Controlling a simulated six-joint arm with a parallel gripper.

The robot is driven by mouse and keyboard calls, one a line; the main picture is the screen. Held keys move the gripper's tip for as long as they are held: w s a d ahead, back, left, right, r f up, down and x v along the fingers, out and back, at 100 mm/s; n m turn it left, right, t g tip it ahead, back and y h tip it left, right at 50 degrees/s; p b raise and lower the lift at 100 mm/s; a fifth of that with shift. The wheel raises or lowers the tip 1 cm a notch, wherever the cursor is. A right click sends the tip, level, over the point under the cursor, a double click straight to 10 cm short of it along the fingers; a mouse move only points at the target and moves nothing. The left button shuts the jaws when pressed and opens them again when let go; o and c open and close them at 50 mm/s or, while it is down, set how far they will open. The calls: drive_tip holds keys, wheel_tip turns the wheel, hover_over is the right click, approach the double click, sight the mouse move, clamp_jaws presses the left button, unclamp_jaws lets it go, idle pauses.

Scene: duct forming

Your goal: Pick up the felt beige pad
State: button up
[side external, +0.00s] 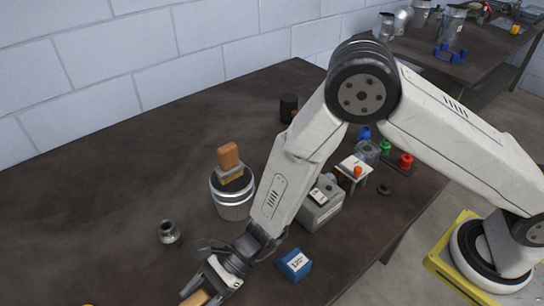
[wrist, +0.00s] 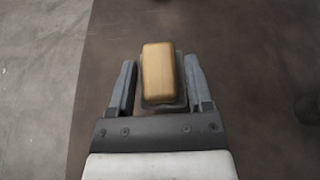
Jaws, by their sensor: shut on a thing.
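The beige pad (wrist: 158,72) is a tan, rounded block with a darker grey-green layer under it. In the wrist view it lies between the two fingers of my gripper (wrist: 159,80), which is shut on it. In the side view my gripper (side external: 202,287) is low at the bottom edge of the picture. The tan end of the pad (side external: 196,299) shows at its fingers, and the rest is cut off. I cannot tell whether the pad is clear of the table.
A metal can (side external: 234,203) with a wooden-handled brush (side external: 229,158) stands behind my gripper. A small metal fitting (side external: 169,232) is at left. A blue block (side external: 294,265) and a grey box (side external: 318,207) are at right. The table's left side (side external: 80,220) is mostly clear.

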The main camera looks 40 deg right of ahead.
drive_tip(key=s+d+r, duration=0.8)
drive_tip(key=s+d, duration=0.1)
drive_tip(key=shift+r, duration=0.35)
drive_tip(key=shift+s, duration=0.1)
idle(1.0)
